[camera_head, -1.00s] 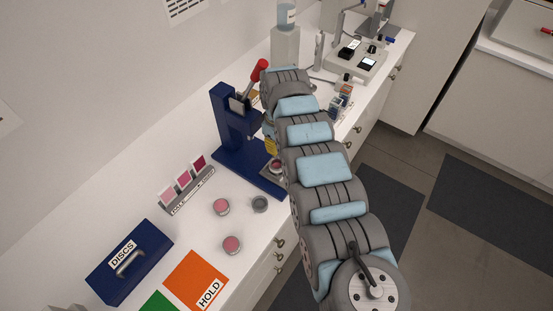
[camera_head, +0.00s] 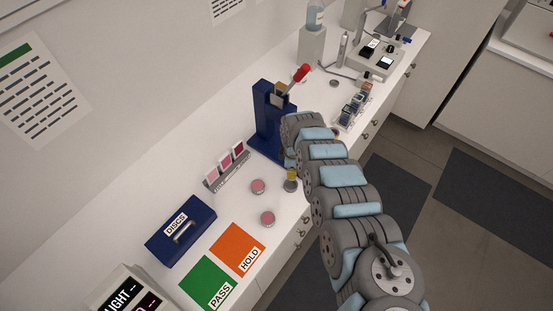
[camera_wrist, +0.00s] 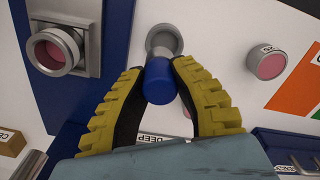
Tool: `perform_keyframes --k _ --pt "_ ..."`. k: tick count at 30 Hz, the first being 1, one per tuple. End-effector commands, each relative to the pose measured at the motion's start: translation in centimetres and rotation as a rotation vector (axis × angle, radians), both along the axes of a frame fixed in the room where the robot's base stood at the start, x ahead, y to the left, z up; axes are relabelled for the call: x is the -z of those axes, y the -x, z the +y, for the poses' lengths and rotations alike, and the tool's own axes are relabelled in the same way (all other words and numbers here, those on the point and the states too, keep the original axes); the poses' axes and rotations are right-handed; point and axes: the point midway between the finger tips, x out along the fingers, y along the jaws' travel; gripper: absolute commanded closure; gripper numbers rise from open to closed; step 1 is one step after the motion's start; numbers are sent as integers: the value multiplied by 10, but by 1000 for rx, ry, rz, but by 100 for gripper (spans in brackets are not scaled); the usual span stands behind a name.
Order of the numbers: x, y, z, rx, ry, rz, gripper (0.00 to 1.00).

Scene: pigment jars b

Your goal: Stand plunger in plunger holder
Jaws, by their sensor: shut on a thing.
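The plunger (camera_wrist: 158,82) has a blue handle and a silver metal end. In the wrist view my gripper (camera_wrist: 158,70) is shut on the blue handle with its yellow ribbed fingers. The plunger holder (camera_wrist: 166,36) is a small round grey cup, and the metal end overlaps it in this view. I cannot tell whether the end is inside the cup or just above it. In the head view the holder (camera_head: 290,186) stands on the counter at its front edge, with my gripper (camera_head: 291,174) directly over it. The plunger is not clearly visible there.
Pink jars (camera_head: 258,187) (camera_head: 268,218) stand left of the holder. The blue press (camera_head: 270,120) is close behind, with a pink jar (camera_wrist: 54,52) at its base. A swatch rack (camera_head: 228,168), discs box (camera_head: 181,230) and orange mat (camera_head: 238,250) lie further left.

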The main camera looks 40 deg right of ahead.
Motion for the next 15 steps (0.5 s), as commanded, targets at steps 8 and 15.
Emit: perform_keyframes --k 8,15 --pt "3 8 -4 -12 -1 2 100" --pt "3 8 -4 -11 -1 1 100"
